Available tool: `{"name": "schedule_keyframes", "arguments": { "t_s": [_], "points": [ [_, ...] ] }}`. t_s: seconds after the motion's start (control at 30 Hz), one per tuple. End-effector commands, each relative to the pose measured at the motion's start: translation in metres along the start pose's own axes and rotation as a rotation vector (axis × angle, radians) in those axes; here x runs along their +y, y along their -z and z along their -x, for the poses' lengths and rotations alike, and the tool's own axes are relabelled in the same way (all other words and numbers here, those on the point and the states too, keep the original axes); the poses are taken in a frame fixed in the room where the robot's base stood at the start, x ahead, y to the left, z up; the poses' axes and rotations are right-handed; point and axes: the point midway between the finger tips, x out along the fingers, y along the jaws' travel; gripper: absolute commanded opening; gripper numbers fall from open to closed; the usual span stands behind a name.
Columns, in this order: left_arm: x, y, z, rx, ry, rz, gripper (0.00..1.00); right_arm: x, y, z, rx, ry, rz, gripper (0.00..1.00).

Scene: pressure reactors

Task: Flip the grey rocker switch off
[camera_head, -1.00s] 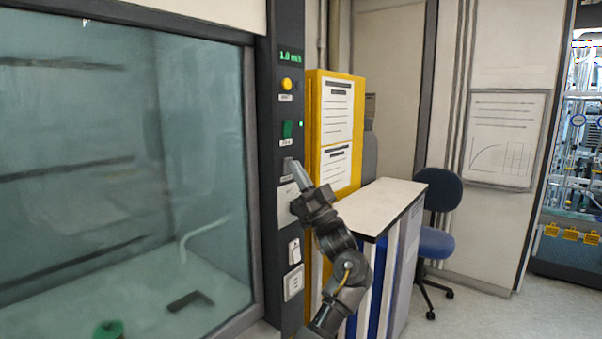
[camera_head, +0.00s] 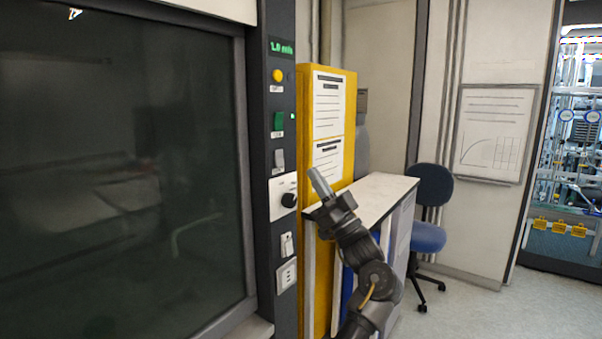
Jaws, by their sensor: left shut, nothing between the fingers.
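The grey rocker switch (camera_head: 279,160) is on the dark control column of the fume hood, below a green rocker switch (camera_head: 279,122) and above a white plate with a black knob (camera_head: 289,200). My left gripper (camera_head: 318,178) is shut and empty. In the picture it is to the right of the grey switch and slightly lower, apart from it, in front of the yellow cabinet. The hood interior behind the glass (camera_head: 120,180) is dark. My right gripper is not in view.
A yellow button (camera_head: 278,75) and a green display (camera_head: 281,47) are higher on the column; white sockets (camera_head: 287,275) are lower. A yellow cabinet (camera_head: 307,250) and a white-topped counter (camera_head: 385,187) stand to the right. A blue chair (camera_head: 430,237) is behind.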

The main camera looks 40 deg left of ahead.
Motion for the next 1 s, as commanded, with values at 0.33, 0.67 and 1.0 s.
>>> {"name": "schedule_keyframes", "arguments": {
  "t_s": [0.33,0.67,1.0],
  "points": [
    [0.0,0.009,0.046,-0.001,-0.001,0.001,0.0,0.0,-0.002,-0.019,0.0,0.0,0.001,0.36],
    [0.0,0.011,0.048,0.0,0.0,0.0,0.0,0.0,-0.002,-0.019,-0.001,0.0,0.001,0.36],
    [0.0,0.011,0.048,0.0,0.0,0.009,0.0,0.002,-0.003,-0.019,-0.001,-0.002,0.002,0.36]
  ]
}}
